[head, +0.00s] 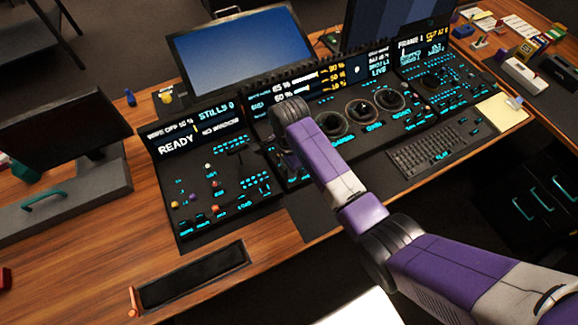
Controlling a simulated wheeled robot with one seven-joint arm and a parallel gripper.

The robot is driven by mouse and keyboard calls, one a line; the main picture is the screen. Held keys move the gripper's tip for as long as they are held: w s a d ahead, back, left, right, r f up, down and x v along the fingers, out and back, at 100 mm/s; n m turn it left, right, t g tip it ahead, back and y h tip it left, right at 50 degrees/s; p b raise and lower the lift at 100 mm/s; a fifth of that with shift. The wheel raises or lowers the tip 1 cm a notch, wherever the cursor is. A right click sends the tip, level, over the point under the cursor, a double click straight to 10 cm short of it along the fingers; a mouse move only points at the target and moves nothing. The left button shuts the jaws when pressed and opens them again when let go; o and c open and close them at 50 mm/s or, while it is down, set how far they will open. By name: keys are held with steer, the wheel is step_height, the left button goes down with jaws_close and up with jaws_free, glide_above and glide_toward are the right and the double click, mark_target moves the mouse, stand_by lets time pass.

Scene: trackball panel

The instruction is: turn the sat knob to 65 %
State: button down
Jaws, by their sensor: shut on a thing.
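The trackball panel (318,152) stands on the wooden desk, with three trackballs in dark rings across its middle. My gripper (279,162) is at the left end of this section, beside the left trackball (332,124). It points down at the panel and is shut on a small control there. My wrist and the dark surroundings hide the fingertips and the sat knob, so I cannot read the knob's angle. The panel's display (296,88) shows small lines of text, including what looks like 65 % and 60 %; which line is sat is too blurred to tell.
A left console (205,165) with a READY display and small buttons adjoins the panel. A right console (437,75), a keyboard (432,150) and a yellow pad (502,112) lie to the right. A monitor (243,48) rises behind. My arm crosses the desk's front edge.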

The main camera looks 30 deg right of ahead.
stand_by(0.3)
steer(key=c, duration=1.3)
jaws_free()
steer(key=shift+r, duration=0.1)
step_height(320, 180, up, 8)
steer(key=shift+f+b, duration=0.15)
steer(key=shift+b, duration=0.25)
